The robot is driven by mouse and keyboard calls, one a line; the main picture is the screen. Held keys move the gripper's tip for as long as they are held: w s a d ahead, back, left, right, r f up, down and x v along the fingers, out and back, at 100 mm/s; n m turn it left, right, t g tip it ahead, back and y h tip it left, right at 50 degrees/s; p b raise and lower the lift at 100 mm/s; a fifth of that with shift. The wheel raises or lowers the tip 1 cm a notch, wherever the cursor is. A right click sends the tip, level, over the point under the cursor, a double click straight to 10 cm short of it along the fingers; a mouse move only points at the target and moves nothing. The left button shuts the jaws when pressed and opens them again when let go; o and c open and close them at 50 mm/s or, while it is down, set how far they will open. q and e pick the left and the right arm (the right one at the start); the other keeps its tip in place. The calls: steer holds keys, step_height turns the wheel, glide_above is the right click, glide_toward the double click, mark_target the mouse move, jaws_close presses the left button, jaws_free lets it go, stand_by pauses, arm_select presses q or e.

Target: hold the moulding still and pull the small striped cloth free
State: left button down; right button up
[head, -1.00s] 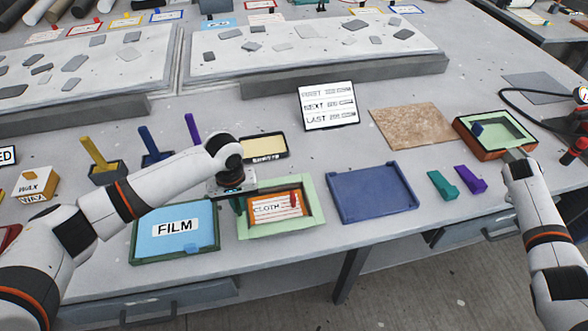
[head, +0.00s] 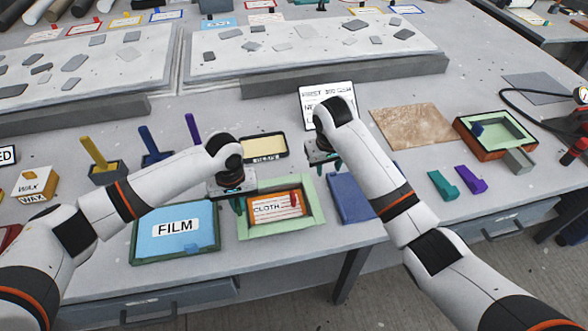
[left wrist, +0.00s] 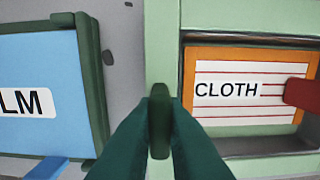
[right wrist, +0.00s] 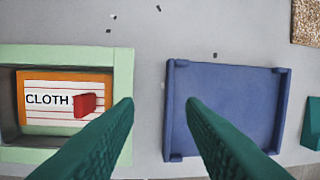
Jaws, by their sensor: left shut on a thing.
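The moulding is a light green rectangular frame (head: 316,207) on the front of the bench. Inside it lies the small cloth (head: 272,209), white with red stripes, an orange border, a CLOTH label and a red tab (right wrist: 85,104) at its right side. My left gripper (head: 238,204) is shut on the moulding's left wall (left wrist: 162,60); the cloth lies to its right, apart from the fingers. My right gripper (right wrist: 160,102) is open and empty, raised between the moulding and the blue tray (right wrist: 225,72), to the right of the cloth's tab.
The green-rimmed FILM tray (head: 143,250) stands close left of the moulding. A small tray (head: 264,148) and a sign (head: 318,95) stand behind. Teal (head: 441,185) and purple (head: 470,179) blocks lie right of the blue tray. An orange-and-green mould (head: 495,132) and grey block (head: 518,161) are farther right.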

glide_toward(293, 194)
steer(key=r, duration=0.1)
steer(key=shift+m+g+y, duration=0.3)
steer(key=shift+g+y, duration=0.1)
steer(key=f, duration=0.3)
steer(key=w+f, duration=0.1)
steer(key=f, duration=0.3)
steer(key=w+f, duration=0.1)
steer(key=f, duration=0.3)
steer(key=shift+d+f, duration=0.1)
steer(key=shift+f, duration=0.1)
jaws_close()
steer(key=shift+r, duration=0.15)
steer(key=shift+r, duration=2.1)
